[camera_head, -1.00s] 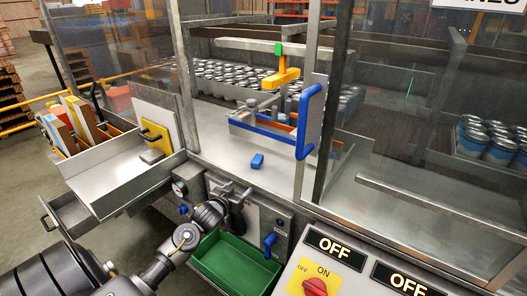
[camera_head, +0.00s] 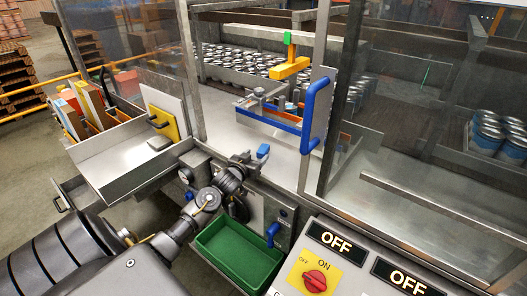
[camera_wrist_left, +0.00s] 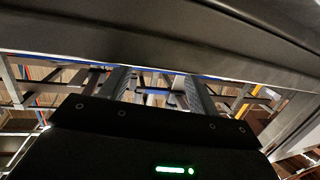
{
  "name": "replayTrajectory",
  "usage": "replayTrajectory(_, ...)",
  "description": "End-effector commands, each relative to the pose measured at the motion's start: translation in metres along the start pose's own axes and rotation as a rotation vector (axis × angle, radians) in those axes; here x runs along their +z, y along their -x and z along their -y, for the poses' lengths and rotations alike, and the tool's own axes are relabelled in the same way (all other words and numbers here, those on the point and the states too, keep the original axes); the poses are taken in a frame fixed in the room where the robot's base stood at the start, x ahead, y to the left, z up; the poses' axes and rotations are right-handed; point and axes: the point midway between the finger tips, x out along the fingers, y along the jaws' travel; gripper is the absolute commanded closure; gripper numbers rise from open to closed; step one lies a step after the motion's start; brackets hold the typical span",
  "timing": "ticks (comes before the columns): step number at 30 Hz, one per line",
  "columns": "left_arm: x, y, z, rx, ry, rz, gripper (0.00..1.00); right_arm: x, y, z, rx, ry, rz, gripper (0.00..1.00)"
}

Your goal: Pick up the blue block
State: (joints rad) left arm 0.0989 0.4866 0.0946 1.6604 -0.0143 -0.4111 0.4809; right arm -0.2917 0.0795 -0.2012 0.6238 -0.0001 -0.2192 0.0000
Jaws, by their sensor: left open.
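The small blue block (camera_head: 263,151) lies on the grey metal surface (camera_head: 225,135) inside the machine opening, near its front edge. My left gripper (camera_head: 250,160) is open, at the front edge just below and left of the block in the head view. It looks close to the block, but I cannot tell whether they touch. In the left wrist view the two fingers of my left gripper (camera_wrist_left: 158,88) are spread apart with nothing seen between them. The block cannot be made out there. My right gripper is not in view.
A blue handle (camera_head: 317,115) stands on the door right of the opening. A yellow-topped fixture (camera_head: 289,68) is behind the block. A green bin (camera_head: 238,256) sits below my left arm. A metal tray (camera_head: 130,160) is at left, a control panel (camera_head: 345,262) at lower right.

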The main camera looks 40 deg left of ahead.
Motion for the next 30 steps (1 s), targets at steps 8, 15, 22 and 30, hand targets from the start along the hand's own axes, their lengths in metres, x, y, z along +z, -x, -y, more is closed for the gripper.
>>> replayTrajectory(8, -0.002, -0.033, 0.0, 0.001, -0.001, 0.001, 0.39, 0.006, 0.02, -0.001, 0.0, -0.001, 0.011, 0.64)
replayTrajectory(15, 0.001, -0.051, 0.0, 0.002, -0.001, 0.001, 0.39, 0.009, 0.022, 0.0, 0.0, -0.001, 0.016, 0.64)
replayTrajectory(22, 0.002, -0.051, 0.0, 0.002, -0.001, 0.001, 0.4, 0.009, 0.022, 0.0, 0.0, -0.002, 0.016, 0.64)
replayTrajectory(30, 0.002, -0.051, 0.0, 0.002, -0.001, 0.001, 0.76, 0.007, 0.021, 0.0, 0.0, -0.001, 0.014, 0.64)
